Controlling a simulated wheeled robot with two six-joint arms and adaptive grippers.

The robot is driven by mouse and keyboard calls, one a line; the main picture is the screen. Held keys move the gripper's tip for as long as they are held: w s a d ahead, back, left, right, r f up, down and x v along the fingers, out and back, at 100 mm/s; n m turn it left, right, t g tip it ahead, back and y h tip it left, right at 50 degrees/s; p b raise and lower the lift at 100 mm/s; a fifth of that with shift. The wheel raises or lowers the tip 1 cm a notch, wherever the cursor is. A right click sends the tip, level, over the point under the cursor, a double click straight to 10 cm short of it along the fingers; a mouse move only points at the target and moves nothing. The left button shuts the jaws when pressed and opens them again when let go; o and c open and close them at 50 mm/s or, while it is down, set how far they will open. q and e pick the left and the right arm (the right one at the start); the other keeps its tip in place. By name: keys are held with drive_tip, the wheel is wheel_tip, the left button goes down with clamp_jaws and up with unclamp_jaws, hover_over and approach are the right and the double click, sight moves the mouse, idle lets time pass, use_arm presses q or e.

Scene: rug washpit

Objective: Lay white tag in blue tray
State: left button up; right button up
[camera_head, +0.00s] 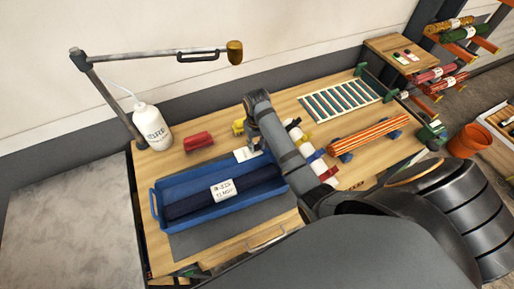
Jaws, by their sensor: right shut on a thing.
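The blue tray (225,209) lies lengthwise near the front left of the wooden bench. A dark rolled bundle with a printed white label (223,190) around its middle lies inside the tray. My right gripper (254,148) is pointed down above the tray's far right edge. It is shut on a small white tag (243,155), which shows just left of the fingers. The fingertips are small and partly hidden by my arm. I cannot tell whether the tag touches the tray rim. My left gripper is not in view.
A red block (198,141) and a white bottle (152,127) stand behind the tray, near a lamp post. A slatted rack (340,98) and an orange striped roll (368,134) lie to the right. Several white, coloured-banded pieces lie beside my arm.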

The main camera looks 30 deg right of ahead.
sight(257, 147)
wheel_tip(257, 147, down, 2)
drive_tip(key=shift+a+f+p, duration=0.1)
drive_tip(key=shift+f+p, duration=0.05)
drive_tip(key=shift+p, duration=0.45)
drive_tip(key=shift+f, duration=0.25)
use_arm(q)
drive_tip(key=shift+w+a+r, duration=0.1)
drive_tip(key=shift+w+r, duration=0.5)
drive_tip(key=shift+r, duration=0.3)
use_arm(e)
drive_tip(key=shift+f, duration=0.15)
drive_tip(key=shift+f, duration=0.2)
drive_tip(key=shift+f, duration=0.25)
drive_tip(key=o, duration=0.8)
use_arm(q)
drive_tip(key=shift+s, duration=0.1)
use_arm(e)
drive_tip(key=shift+r, duration=0.1)
